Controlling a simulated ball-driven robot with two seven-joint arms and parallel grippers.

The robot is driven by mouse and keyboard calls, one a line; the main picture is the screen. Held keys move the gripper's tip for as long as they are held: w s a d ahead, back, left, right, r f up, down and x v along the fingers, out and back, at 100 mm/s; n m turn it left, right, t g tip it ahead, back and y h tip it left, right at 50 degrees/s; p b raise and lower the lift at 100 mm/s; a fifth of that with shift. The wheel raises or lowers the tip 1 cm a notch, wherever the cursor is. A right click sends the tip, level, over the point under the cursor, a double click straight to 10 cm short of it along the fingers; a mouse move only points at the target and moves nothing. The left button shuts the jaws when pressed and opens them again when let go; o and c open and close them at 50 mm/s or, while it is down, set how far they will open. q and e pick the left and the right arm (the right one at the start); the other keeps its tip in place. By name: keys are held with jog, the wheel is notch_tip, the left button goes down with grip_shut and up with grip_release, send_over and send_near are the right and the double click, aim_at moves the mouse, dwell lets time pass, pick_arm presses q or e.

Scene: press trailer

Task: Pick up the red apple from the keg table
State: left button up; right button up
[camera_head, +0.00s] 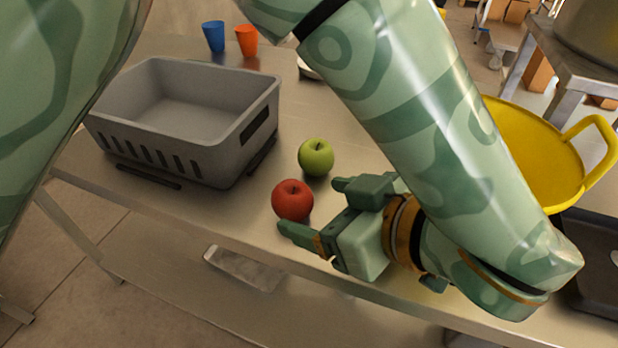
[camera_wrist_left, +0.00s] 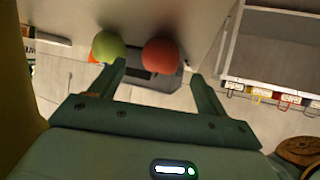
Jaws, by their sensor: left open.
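The red apple (camera_head: 292,200) sits on the table (camera_head: 150,200) near its front edge. A green apple (camera_head: 316,157) stands just behind it, slightly to the right. My left gripper (camera_head: 309,206) is open and empty, its fingers reaching left toward the red apple. One fingertip is in front of the apple and the other is to its right, behind. In the left wrist view the red apple (camera_wrist_left: 160,54) shows just beyond and between the open fingertips (camera_wrist_left: 158,72). The green apple (camera_wrist_left: 108,46) shows there by the left fingertip. Contact with the red apple cannot be told. My right gripper is not in view.
A grey slotted basket (camera_head: 185,120) stands to the left of the apples. A blue cup (camera_head: 214,37) and an orange cup (camera_head: 247,41) are behind it. A yellow pot (camera_head: 540,155) stands at the right, beyond my arm. Bare tabletop lies between basket and apples.

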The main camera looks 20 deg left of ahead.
aim_at(304, 201)
pick_arm(q)
jog(key=b+x, duration=0.2)
jog(key=x, duration=0.3)
jog(key=shift+s, duration=0.1)
jog(key=c, duration=1.1)
jog(key=shift+r, duration=0.15)
